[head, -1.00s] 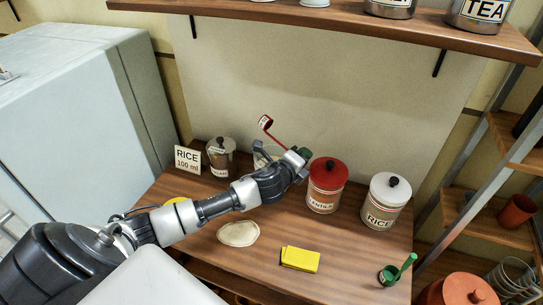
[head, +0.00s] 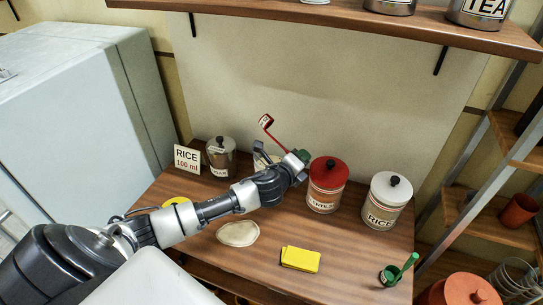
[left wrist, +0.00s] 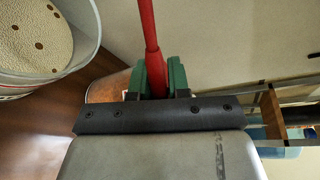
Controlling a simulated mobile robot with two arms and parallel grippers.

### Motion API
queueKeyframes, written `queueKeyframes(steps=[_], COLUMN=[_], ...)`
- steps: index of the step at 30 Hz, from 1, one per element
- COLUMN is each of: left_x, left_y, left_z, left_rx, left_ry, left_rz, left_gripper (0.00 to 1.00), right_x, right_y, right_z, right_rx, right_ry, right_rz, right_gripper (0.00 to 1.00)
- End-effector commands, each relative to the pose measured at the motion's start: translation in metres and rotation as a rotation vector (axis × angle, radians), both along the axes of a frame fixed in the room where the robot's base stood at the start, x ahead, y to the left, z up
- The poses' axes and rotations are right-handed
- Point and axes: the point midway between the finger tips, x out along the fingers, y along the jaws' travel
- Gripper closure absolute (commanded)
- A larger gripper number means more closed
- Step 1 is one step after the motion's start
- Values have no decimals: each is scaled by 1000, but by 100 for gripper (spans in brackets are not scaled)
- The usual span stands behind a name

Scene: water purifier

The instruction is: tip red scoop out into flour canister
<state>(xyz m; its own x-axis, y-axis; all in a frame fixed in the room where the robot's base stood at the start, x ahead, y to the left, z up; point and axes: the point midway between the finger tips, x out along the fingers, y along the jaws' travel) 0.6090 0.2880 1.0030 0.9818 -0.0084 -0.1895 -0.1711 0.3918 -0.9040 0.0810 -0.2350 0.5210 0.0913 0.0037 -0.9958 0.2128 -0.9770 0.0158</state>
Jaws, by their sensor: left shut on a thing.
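My left gripper (head: 298,158) is shut on the handle of the red scoop (head: 267,121). The scoop's cup is raised up and left of the gripper, above the tabletop. In the left wrist view the red handle (left wrist: 149,35) runs up from between the green finger pads (left wrist: 155,78); the cup is out of that view. A light canister (head: 260,160) is partly hidden behind my gripper; its label is not readable. An open canister with cream contents and brown spots (left wrist: 35,40) shows in the left wrist view. I cannot tell whether it is the flour canister.
A red-lidded canister (head: 326,190) and a white-lidded rice canister (head: 385,203) stand to the right. A metal canister (head: 221,158) and a rice card (head: 187,160) stand left.

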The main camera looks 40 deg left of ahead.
Motion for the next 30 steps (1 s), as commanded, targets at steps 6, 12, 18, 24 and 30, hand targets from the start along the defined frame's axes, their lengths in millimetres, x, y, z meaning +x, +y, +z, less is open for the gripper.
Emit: queueKeyframes(steps=[6, 12, 18, 24, 30], left_x=[0, 0, 0, 0, 1], left_y=[1, 3, 4, 5, 7], left_z=[-3, -4, -4, -5, -5], left_rx=[25, 47, 69, 92, 112], left_ry=[-2, -4, -7, -9, -11], left_rz=[0, 0, 0, 0, 0], left_gripper=[100, 100, 100, 100, 100], right_x=[0, 0, 0, 0, 0], right_y=[0, 0, 0, 0, 0], right_z=[-2, -2, -2, -2, -2], right_rx=[0, 0, 0, 0, 0], right_ry=[0, 0, 0, 0, 0], right_rz=[0, 0, 0, 0, 0], right_gripper=[57, 57, 57, 57, 57])
